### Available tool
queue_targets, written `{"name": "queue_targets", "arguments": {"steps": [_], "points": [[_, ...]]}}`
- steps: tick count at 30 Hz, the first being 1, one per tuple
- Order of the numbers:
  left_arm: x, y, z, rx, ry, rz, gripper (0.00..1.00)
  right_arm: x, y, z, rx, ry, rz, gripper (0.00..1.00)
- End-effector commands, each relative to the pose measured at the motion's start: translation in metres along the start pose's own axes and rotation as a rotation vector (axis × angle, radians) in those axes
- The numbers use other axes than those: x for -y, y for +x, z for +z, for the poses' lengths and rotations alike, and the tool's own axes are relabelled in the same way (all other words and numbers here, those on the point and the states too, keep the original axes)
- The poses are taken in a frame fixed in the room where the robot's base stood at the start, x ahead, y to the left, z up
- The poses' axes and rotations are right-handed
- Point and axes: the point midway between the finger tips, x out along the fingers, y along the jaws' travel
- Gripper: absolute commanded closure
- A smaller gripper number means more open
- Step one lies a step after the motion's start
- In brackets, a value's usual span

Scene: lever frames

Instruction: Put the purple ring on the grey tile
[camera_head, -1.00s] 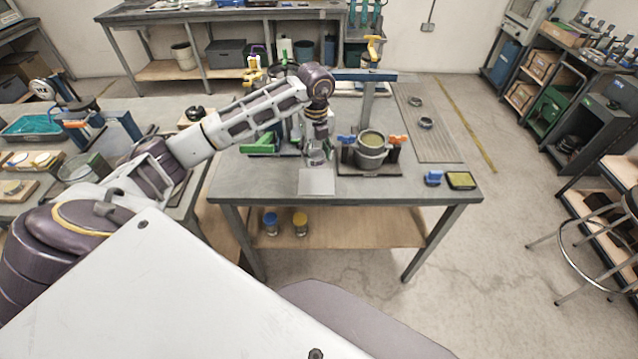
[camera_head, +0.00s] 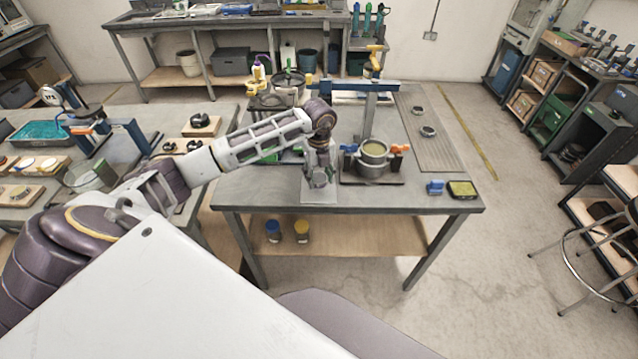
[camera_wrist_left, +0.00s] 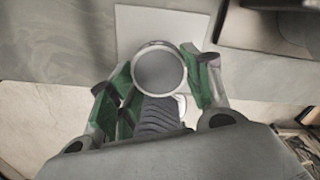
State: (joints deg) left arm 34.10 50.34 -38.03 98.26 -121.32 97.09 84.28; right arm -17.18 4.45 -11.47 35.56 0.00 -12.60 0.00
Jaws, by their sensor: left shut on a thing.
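The grey tile (camera_head: 322,197) lies near the front edge of the middle table, partly hidden under my left gripper (camera_head: 319,178). In the left wrist view the light grey tile (camera_wrist_left: 150,22) is just beyond the fingers. There the left gripper (camera_wrist_left: 160,72) is shut, its green-sided fingers on either side of a round grey thing (camera_wrist_left: 158,70) with a pale rim. It overlaps the tile in that view; I cannot tell whether it touches it. It does not look purple, and I can make out no clear purple ring. My right gripper is not in view.
A pot (camera_head: 373,160) stands on a dark board just right of the tile, with blue and orange clamps beside it. A small blue object (camera_head: 435,187) and a yellow-topped block (camera_head: 462,189) are near the right corner. A metal post (camera_head: 369,115) stands behind.

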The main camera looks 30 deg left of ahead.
Motion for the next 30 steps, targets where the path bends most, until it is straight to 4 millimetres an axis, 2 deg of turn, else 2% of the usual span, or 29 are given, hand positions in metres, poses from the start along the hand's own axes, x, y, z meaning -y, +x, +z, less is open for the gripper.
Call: {"name": "queue_targets", "arguments": {"steps": [8,19,30], "points": [[0.0,0.003,0.0,0.0,0.0,0.001,0.77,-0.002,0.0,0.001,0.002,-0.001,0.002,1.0],[0.0,0.035,0.0,0.0,-0.001,0.001,0.77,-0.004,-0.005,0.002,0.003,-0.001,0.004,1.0],[0.0,0.038,0.0,0.001,0.0,0.0,0.77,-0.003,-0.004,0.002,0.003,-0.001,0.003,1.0]]}}
